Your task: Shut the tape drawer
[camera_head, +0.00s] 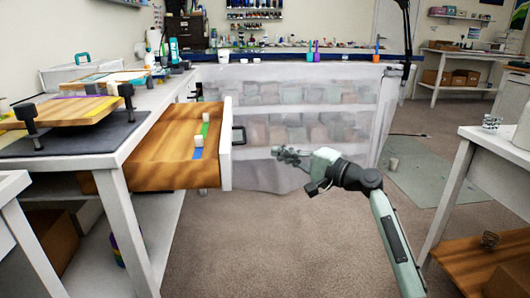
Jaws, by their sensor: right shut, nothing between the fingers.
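The tape drawer (160,165) stands open at the left, pulled out from under the white bench toward the right. Its white front panel (226,160) faces right and carries a dark handle (239,135). Inside lie a blue strip and a green strip, each with a small pale roll or block. My right gripper (277,153) is shut and empty. It points left toward the front panel, with a clear gap between them. My left gripper is not in view.
The white bench (75,148) at the left holds a dark mat with clamps and a wooden board. A shelf unit behind a translucent sheet (290,165) stands at the back. Another white table (500,150) stands at the right. The carpet between is mostly clear.

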